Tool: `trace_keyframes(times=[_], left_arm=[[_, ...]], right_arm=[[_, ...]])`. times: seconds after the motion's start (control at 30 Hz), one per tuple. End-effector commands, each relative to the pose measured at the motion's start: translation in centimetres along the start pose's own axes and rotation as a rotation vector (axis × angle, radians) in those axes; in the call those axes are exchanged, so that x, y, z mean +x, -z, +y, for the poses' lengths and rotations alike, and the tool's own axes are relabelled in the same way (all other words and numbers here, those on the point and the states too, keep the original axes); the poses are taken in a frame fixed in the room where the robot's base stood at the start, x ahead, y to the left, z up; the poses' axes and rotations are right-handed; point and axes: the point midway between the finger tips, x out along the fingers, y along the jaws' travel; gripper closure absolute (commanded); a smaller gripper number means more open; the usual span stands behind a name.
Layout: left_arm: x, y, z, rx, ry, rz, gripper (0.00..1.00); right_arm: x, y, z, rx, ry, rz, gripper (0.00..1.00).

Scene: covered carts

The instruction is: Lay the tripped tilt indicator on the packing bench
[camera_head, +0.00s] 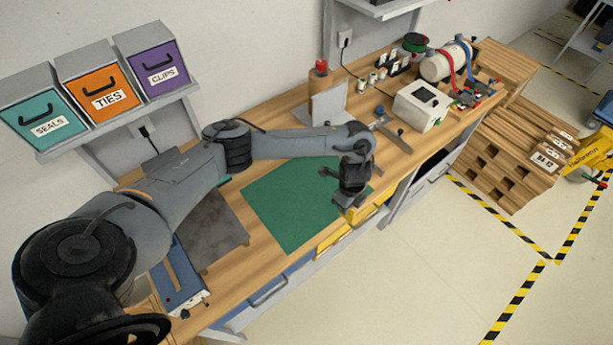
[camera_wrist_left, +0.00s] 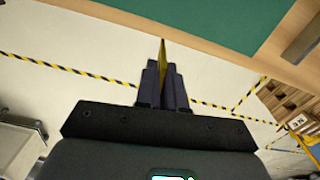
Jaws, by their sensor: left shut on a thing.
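My left gripper (camera_head: 350,201) is over the front edge of the packing bench (camera_head: 283,257), by the right side of the green mat (camera_head: 290,207). It also shows in the left wrist view (camera_wrist_left: 163,66), where its fingers are shut on a thin yellow thing (camera_wrist_left: 163,48) seen edge-on. I cannot tell from its edge whether this is the tilt indicator. No tilt face can be read in either view. In the wrist view the green mat (camera_wrist_left: 215,20) and the bench edge lie above the fingertips, with floor behind them. My right gripper is not in view.
Seals, ties and clips bins (camera_head: 106,84) stand on a shelf at the left. A white device (camera_head: 422,105) and a cylinder (camera_head: 440,64) stand at the bench's far end. Wooden pallets (camera_head: 505,150) are at the right. The green mat looks mostly clear.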

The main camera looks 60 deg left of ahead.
Motion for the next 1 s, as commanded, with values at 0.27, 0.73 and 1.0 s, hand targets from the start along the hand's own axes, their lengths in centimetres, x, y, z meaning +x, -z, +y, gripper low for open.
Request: trace_keyframes(times=[0.27,0.73,1.0], left_arm=[[-4.3,-5.1,2.2,0.087,-0.003,-0.001,1.0],[-3.9,-10.4,4.0,0.129,-0.003,0.0,1.0],[-0.5,-15.6,5.5,0.128,-0.003,0.0,1.0]], right_arm=[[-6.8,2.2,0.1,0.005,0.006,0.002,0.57],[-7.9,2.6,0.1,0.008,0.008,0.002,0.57],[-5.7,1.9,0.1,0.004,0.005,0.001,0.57]])
